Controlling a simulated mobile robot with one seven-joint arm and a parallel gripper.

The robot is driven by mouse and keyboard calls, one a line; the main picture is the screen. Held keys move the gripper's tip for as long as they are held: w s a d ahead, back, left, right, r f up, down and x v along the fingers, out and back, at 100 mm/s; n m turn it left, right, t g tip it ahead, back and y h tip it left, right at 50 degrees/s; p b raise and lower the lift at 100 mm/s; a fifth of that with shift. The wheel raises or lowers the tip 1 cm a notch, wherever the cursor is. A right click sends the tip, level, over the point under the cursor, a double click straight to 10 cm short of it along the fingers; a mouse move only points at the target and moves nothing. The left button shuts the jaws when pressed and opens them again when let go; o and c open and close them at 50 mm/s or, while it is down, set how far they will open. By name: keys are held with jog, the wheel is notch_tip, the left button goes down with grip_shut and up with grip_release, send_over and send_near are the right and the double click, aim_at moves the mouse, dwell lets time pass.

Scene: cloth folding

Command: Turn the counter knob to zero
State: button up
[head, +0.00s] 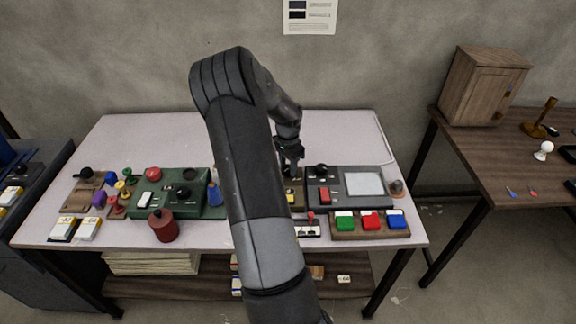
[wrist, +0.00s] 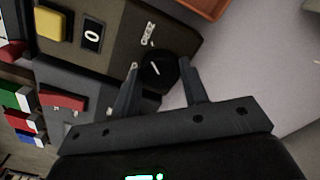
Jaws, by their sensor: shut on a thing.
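The counter is a brown-olive box (wrist: 120,62) with a yellow button (wrist: 53,24) and a small display (wrist: 92,37) that reads 0. Its black round knob (wrist: 155,84) carries a white pointer line and sits at the end of the box, near a white printed label. My gripper (wrist: 159,66) is shut on the knob, one finger on each side. In the head view my gripper (head: 291,170) reaches down onto the counter (head: 297,201), which my arm and gripper partly hide.
A grey panel (head: 375,202) with a screen and a red switch stands right beside the counter. Green, red and blue buttons (head: 371,221) are in front of it. A green box (head: 165,203) and a red canister (head: 163,228) stand left. The table's back (head: 165,130) is clear.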

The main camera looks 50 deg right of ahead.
aim_at(288, 168)
jog(key=o, duration=1)
notch_tip(288, 168, up, 11)
jog(key=shift+f, duration=0.1)
